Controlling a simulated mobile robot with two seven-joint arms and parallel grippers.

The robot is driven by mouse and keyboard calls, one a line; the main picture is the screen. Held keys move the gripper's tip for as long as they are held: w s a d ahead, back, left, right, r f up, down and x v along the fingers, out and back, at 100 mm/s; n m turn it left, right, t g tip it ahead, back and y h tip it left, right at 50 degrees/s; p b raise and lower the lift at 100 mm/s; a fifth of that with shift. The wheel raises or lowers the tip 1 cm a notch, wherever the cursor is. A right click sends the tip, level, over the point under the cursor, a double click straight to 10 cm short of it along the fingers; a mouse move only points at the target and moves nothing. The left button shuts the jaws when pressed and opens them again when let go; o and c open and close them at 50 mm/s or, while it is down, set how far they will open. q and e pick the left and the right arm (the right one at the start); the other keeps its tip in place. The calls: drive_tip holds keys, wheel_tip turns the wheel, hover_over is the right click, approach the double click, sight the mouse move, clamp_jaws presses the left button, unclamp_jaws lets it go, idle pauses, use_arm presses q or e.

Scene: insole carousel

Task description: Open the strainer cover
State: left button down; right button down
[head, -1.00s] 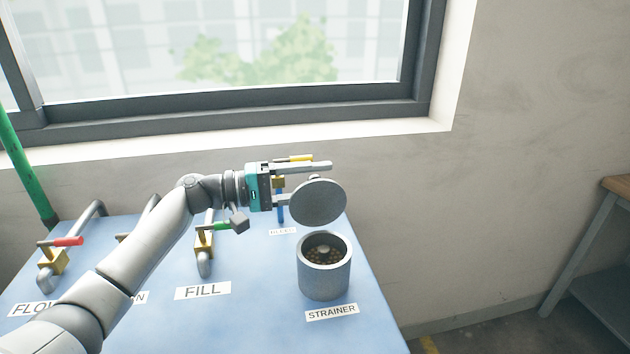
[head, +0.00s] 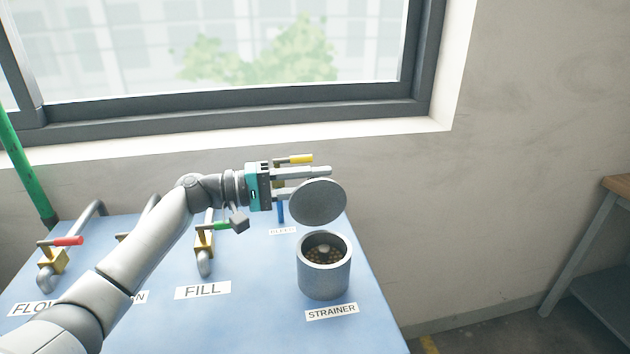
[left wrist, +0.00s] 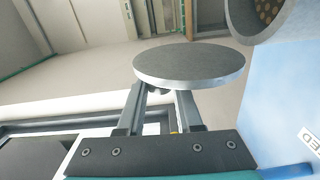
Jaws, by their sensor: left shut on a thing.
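The strainer (head: 324,280) is a grey round pot with an open top near the right side of the blue table. Brownish grains and a pale knob show inside it. Its round grey cover (head: 318,204) is raised and tilted above and behind the rim, apart from it. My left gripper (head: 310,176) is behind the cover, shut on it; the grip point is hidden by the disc. In the left wrist view, the fingers (left wrist: 160,98) meet the cover (left wrist: 190,62) near a small knob, and the strainer (left wrist: 268,18) is at the upper right. My right gripper is not in view.
Valves with red (head: 67,241), green (head: 235,226) and yellow (head: 299,159) handles stand on the blue table (head: 255,320), left of and behind the strainer. A green pipe (head: 22,165) rises at the left.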

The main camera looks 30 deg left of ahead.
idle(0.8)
use_arm(q)
drive_tip(key=shift+w+a+f+n, duration=0.15)
drive_tip(key=shift+w+a+n, duration=0.1)
drive_tip(key=shift+w+n, duration=0.25)
drive_tip(key=shift+w+a+f+n+p, duration=0.25)
drive_tip(key=shift+a+f+n+p, duration=0.05)
drive_tip(key=shift+n, duration=0.5)
drive_tip(key=c, duration=0.6)
unclamp_jaws()
drive_tip(key=b+v, duration=0.1)
drive_tip(key=v, duration=1.4)
drive_tip(key=shift+s+a, duration=0.1)
drive_tip(key=shift+s, duration=0.05)
